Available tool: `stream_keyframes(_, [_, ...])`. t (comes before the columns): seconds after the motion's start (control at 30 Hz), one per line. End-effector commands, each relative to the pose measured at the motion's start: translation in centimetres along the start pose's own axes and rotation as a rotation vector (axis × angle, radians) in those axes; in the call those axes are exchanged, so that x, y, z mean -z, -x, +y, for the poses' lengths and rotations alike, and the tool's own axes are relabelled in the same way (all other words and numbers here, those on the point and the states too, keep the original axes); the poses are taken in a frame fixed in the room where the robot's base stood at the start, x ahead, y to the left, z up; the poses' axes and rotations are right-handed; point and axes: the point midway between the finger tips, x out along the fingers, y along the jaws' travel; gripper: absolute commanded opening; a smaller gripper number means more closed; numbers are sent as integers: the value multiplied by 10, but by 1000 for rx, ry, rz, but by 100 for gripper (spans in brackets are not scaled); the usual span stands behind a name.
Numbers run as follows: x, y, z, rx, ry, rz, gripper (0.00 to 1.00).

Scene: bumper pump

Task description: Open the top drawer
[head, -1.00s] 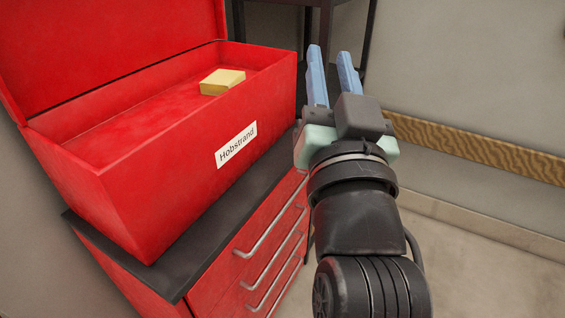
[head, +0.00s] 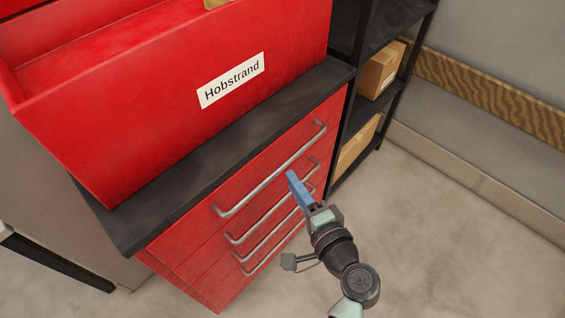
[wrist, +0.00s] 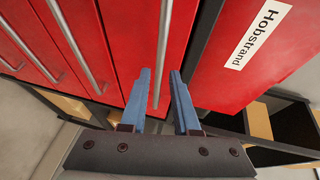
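The red cabinet has several drawers, all looking shut. The top drawer (head: 250,172) lies just under the black top and has a long metal handle (head: 265,181). My gripper (head: 292,176), with blue fingers, is in front of the drawer fronts, near the right half of this handle. In the wrist view my gripper (wrist: 162,76) is open, with a gap between its fingers. The top drawer's handle (wrist: 164,45) lines up with that gap. I cannot tell whether it is between the fingertips or just beyond them.
A red open box labelled Hobstrand (head: 130,110) stands on the black cabinet top (head: 215,145). Lower handles (head: 262,216) run close below the top one. A black shelf with cardboard boxes (head: 378,70) stands to the right. The floor (head: 450,230) in front is clear.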

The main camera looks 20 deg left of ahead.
Motion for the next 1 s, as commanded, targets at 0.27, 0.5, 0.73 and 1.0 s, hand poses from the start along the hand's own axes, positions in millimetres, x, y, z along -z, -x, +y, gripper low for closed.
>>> stream_keyframes(0.27, [0, -52, -1, 0, 4, -1, 30])
stream_keyframes(0.5, [0, -68, 0, -1, 4, 1, 30])
stream_keyframes(0.73, [0, -68, 0, -1, 4, 2, 30])
stream_keyframes(1.0, [1, -68, 0, -1, 3, 2, 0])
